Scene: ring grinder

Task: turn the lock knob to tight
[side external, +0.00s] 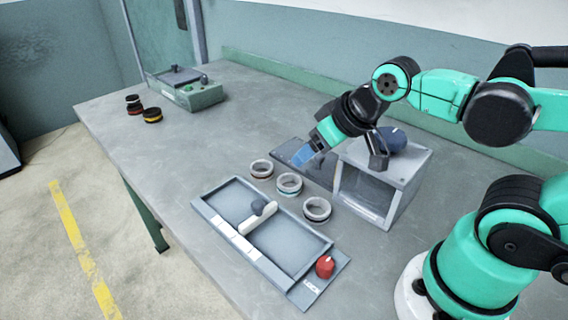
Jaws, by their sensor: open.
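A red knob (325,266), with a pale mark on its top, sits on a grey plate at the near right end of a shallow tray. A small white label (311,286) lies beside it; its print is too small to read surely. The knob's setting cannot be read. My gripper (342,158) is open and well above and behind the red knob, close to the front of a grey box. Nothing shows between its fingers. Part of the gripper is hard to make out against the box.
The grey box (412,165) has an open dark flap and a dark blue top knob. A green device (190,92) and small dark rings stand far left.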

